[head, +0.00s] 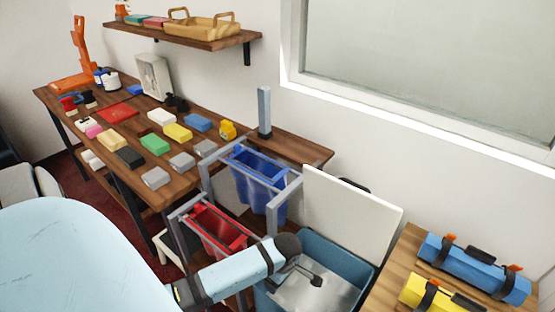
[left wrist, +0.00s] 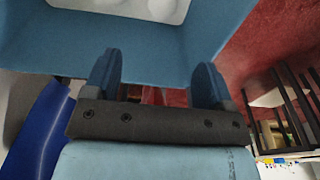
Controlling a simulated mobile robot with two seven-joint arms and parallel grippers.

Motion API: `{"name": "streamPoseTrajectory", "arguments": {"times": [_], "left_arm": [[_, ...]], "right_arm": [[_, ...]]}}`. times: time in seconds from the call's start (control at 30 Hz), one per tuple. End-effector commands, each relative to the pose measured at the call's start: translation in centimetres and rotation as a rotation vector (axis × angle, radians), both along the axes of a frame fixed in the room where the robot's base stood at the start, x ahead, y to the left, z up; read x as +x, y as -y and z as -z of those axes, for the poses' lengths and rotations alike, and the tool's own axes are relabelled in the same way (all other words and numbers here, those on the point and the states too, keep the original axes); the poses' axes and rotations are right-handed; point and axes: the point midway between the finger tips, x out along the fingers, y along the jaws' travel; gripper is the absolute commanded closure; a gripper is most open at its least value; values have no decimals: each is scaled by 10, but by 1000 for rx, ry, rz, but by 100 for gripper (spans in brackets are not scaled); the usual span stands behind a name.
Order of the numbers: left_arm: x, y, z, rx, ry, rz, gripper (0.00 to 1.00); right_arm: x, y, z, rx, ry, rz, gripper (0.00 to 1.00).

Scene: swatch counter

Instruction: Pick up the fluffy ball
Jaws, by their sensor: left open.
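I cannot make out a fluffy ball in either view. My left gripper (head: 312,280) hangs over the blue bin (head: 337,249) in the head view, partly hidden by my own arm. In the left wrist view, its two dark blue fingers (left wrist: 157,75) are spread apart with nothing between them. The bin's blue wall (left wrist: 150,50) lies just beyond the fingers. My right gripper is not in view.
A white panel (head: 350,210) stands up behind the bin. Blue (head: 262,175) and red (head: 215,226) bags hang in grey frames to its left. A wooden table (head: 190,190) holds several coloured blocks. A wooden surface (head: 395,285) with blue and yellow cases is at right.

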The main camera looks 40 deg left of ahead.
Motion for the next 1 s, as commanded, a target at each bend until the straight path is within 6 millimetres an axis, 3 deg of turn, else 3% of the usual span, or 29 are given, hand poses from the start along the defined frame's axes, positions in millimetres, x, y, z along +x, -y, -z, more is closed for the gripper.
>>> {"name": "streamPoseTrajectory", "arguments": {"times": [0.4, 0.67, 1.0], "left_arm": [[0, -1, 77, 3, -4, -5, 23], [0, -3, 96, 2, -2, -5, 23], [-1, -9, 146, 3, -2, -3, 23]], "right_arm": [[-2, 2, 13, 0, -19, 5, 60], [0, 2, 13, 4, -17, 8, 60], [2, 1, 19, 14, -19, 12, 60]]}}
